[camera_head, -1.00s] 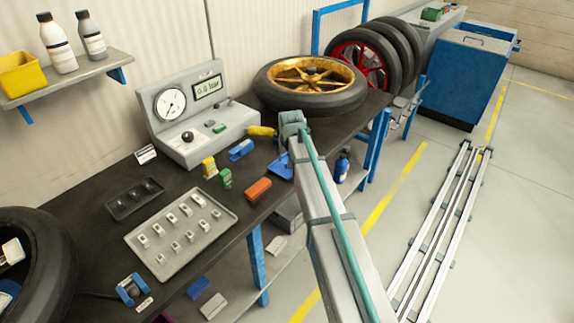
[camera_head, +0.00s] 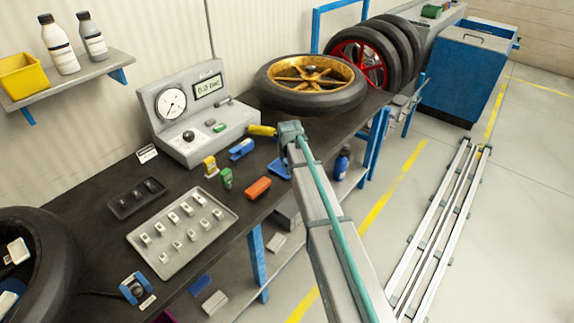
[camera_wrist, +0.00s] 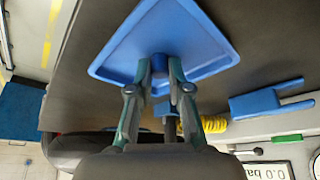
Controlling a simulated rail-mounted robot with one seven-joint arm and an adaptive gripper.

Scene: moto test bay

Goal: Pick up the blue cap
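A small dark blue round piece, which looks like the blue cap (camera_wrist: 159,62), shows on a shallow blue tray (camera_wrist: 190,30) in the wrist view. My gripper (camera_wrist: 160,72) points at the tray, with one finger on each side of the cap. The fingers stand apart and look open; any contact with the cap is hard to tell. In the head view the blue tray (camera_head: 279,168) lies near the bench's front edge, partly behind my arm. The cap and my fingertips are hidden there.
A gold-rimmed wheel (camera_head: 268,92) lies behind the gripper. Open floor lies right of the bench.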

